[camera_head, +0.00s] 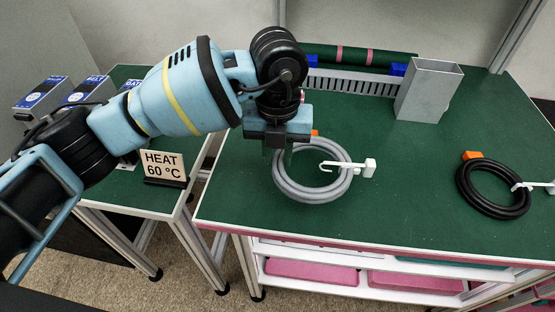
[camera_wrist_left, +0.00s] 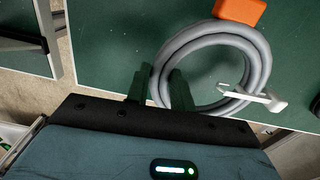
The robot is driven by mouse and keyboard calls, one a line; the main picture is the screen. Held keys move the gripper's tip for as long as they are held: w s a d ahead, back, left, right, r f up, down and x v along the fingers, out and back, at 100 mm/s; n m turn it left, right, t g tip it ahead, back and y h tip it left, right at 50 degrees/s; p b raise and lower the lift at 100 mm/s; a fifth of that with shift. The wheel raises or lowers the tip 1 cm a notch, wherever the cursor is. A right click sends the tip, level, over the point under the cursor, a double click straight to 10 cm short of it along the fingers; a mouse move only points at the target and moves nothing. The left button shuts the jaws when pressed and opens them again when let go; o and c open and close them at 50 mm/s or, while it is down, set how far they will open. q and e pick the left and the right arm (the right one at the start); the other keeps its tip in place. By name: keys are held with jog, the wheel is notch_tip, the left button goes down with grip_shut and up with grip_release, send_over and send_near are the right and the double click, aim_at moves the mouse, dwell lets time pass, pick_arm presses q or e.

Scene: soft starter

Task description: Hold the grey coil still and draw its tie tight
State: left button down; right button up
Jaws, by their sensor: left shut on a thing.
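The grey coil (camera_head: 318,197) lies flat on the green bench top, and it also shows in the left wrist view (camera_wrist_left: 255,55). Its white tie (camera_head: 345,165) crosses the coil's right side, with a hooked tail inside the ring and a block-shaped head outside; it shows in the left wrist view too (camera_wrist_left: 250,97). An orange tag (camera_wrist_left: 240,11) sits on the coil's far side. My left gripper (camera_head: 278,156) is shut on the coil's left side, with one finger on each side of the hose (camera_wrist_left: 160,82). My right gripper is in neither view.
A black coil (camera_head: 465,192) with its own white tie and orange tag lies to the right. A grey metal duct (camera_head: 428,90) stands behind, near a slotted rail (camera_head: 350,82). A sign reading HEAT 60 °C (camera_head: 163,165) stands on the left table. The bench between the coils is clear.

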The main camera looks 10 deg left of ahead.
pick_arm(q)
jog(key=shift+w+a+b, duration=0.2)
jog(key=shift+w+b, duration=0.15)
jog(key=shift+w, duration=1.35)
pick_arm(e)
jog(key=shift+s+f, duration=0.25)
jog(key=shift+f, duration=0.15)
pick_arm(q)
jog(key=shift+f, duration=0.2)
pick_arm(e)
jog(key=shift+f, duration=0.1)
pick_arm(q)
jog(key=shift+f+b, duration=0.65)
jog(key=shift+f, duration=1.65)
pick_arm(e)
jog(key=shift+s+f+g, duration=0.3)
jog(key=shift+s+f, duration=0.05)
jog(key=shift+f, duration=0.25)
pick_arm(q)
jog(key=shift+r, duration=0.1)
